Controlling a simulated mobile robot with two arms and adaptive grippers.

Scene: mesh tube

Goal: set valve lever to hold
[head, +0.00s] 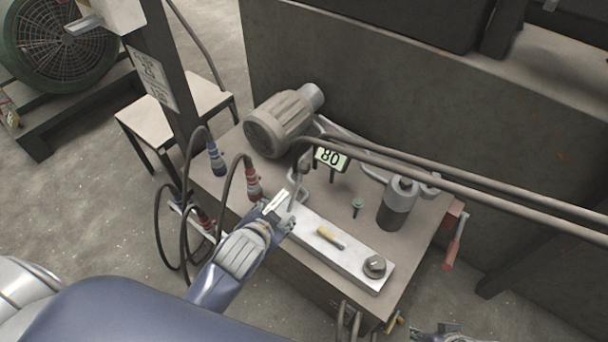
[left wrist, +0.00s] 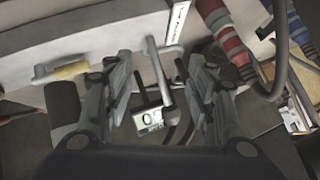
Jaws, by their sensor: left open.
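A grey metal lever with a bent end (head: 298,182) stands at the left end of the pale bar on the bench, beside my left gripper. In the left wrist view this lever (left wrist: 158,72) shows between the two fingers, with a gap on both sides. My left gripper (head: 281,207) is open and empty; its fingers (left wrist: 163,85) point toward the bar. A yellow-handled piece (head: 330,237) lies on the bar. A red-handled lever (head: 454,246) hangs at the bench's right side. No label marks which is the valve lever. My right gripper (head: 440,332) is partly cut off at the bottom edge.
A motor (head: 283,122), a dark cylinder (head: 396,208) and a green knob (head: 357,204) are on the bench (head: 415,250). Red plugs (head: 253,186) and cables crowd the left side. Thick hoses cross above the right side.

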